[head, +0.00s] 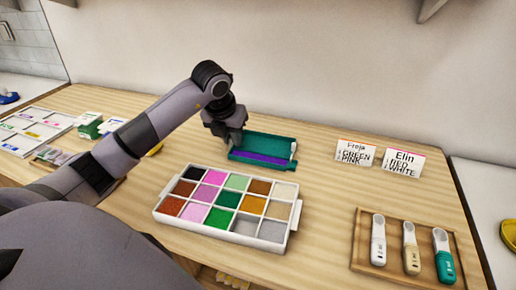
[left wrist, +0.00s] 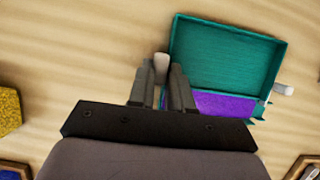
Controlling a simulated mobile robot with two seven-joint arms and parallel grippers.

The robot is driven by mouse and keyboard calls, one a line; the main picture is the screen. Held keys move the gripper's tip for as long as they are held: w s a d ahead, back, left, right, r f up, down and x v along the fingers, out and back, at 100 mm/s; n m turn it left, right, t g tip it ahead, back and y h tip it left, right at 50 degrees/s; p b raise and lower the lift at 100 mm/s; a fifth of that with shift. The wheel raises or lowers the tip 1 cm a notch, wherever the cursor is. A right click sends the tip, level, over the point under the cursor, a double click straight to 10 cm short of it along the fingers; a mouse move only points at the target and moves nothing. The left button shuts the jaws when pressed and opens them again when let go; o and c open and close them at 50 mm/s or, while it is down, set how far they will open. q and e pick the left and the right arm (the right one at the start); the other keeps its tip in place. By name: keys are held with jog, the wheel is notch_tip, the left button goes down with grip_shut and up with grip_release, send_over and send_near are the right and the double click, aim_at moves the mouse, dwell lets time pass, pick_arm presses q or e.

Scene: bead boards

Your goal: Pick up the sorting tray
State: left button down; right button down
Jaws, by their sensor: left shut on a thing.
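The sorting tray (head: 270,141) is a shallow teal tray with a purple area along its near side. It lies near the back of the wooden table in the head view. White handles stick out at its two ends; the right one (head: 293,147) is free. In the left wrist view the tray (left wrist: 225,48) is right of the fingers. My left gripper (head: 232,142) is at the tray's left end; it also shows in the left wrist view (left wrist: 161,78), shut on the left white handle (left wrist: 161,62). The fingers hide part of that handle. My right gripper is out of view.
A white compartment box (head: 222,240) of coloured beads stands in front of the tray. Name cards (head: 355,152) stand to the right. A wooden tray (head: 373,213) holds three pen-like tools. White boards (head: 35,127) and small boxes lie left, beyond my arm.

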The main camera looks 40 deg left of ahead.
pick_arm(q)
jog(key=shift+r, duration=0.1)
notch_tip(320, 180, up, 9)
jog(key=shift+f, duration=0.2)
jog(key=s+d+m+h+p, duration=0.1)
jog(key=d+m+h+p, duration=0.1)
jog(key=d+m, duration=0.6)
jog(key=s+d+r+m+h+p, duration=0.1)
jog(key=d+m+h+p, duration=0.1)
jog(key=d+m, duration=0.6)
jog(key=shift+s+m+t, duration=0.25)
jog(key=shift+m+t, duration=0.15)
jog(key=shift+m, duration=0.9)
jog(key=shift+r, duration=0.15)
jog(key=shift+s+r+t, duration=0.3)
jog(key=shift+r+t, duration=0.1)
jog(key=shift+r, duration=0.05)
